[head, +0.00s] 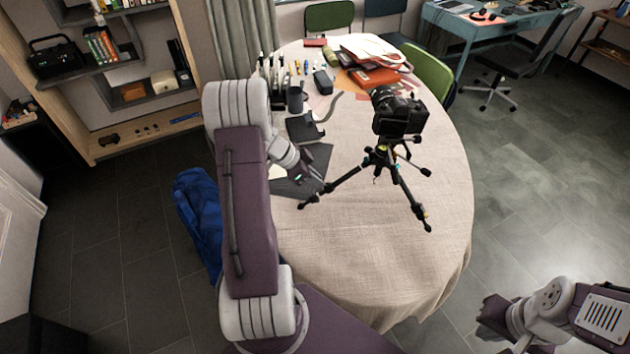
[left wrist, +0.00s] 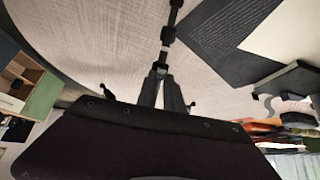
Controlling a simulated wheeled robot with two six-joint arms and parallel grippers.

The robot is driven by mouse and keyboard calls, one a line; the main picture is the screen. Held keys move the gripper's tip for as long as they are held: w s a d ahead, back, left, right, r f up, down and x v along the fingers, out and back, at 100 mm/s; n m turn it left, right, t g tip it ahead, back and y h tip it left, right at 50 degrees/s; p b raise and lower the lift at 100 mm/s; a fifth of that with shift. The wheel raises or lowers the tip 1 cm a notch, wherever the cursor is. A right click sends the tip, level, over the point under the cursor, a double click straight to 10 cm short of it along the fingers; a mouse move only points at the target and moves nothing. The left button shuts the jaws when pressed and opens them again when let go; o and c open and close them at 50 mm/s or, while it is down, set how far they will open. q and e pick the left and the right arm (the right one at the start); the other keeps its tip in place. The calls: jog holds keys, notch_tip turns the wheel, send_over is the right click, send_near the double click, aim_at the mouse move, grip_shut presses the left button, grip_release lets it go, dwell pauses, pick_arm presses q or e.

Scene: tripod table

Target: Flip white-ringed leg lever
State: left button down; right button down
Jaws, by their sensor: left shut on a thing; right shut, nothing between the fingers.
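A black tripod (head: 378,158) stands on the round table with a black camera (head: 399,113) on top and its legs spread. One leg (head: 345,181) runs toward the left, another (head: 411,204) toward the front. My left gripper (head: 303,178) is low beside the left leg. In the left wrist view its fingers (left wrist: 162,78) are shut at a dark leg (left wrist: 167,36); the small lever part between them is mostly hidden. My right gripper (head: 490,312) is shut and empty, off the table at the lower right.
The table (head: 340,245) has a beige cloth, bare at the front. A blue cloth (head: 198,215) hangs left of the table.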

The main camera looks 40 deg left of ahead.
pick_arm(q)
jog(key=shift+w+r, duration=0.1)
dwell(0.3)
jog(key=shift+w+d+r, duration=0.15)
jog(key=shift+d+r, duration=0.05)
jog(key=shift+d, duration=0.05)
jog(key=shift+w+d+r+b, duration=0.15)
jog(key=shift+w+r+b, duration=0.05)
jog(key=shift+b, duration=0.4)
jog(key=c, duration=1.9)
grip_release()
jog(key=p+v, duration=0.1)
jog(key=v, duration=0.5)
